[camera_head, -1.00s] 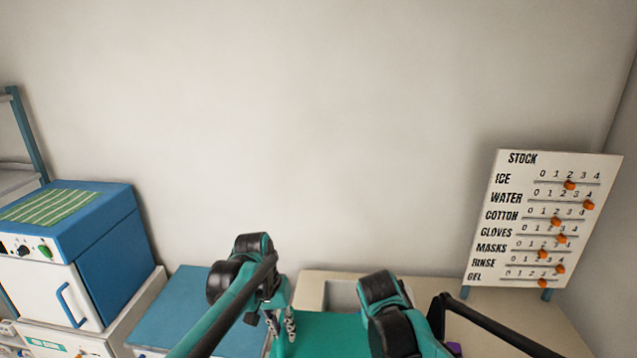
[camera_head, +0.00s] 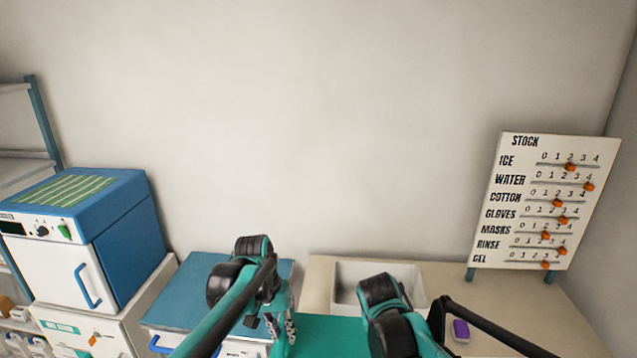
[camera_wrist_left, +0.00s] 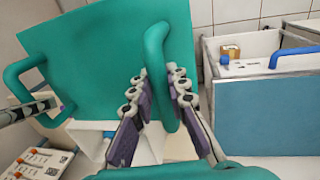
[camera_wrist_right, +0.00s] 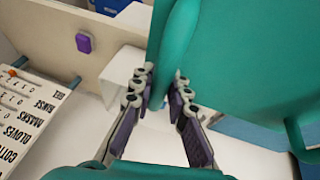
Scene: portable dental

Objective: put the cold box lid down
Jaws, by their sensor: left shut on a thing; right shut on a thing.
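The teal cold box lid (camera_head: 322,330) is held up by both my grippers, and only part of it shows low in the head view. My left gripper (camera_head: 284,332) is shut on one of its bar handles; the left wrist view shows this handle (camera_wrist_left: 160,75) between the fingers. My right gripper (camera_wrist_right: 160,92) is shut on the other handle (camera_wrist_right: 176,45) in the right wrist view. In the head view the right fingers are hidden. The lid panel also shows in the left wrist view (camera_wrist_left: 100,50), tilted in that picture.
A white open-topped bin (camera_head: 347,290) stands on the beige counter (camera_head: 319,275). A blue-topped cabinet (camera_head: 205,285) is left of it, beside a blue and white unit (camera_head: 125,235). A purple item (camera_head: 461,330) and the stock board (camera_head: 545,200) are right. An open blue-fronted container (camera_wrist_left: 265,110) holds small items.

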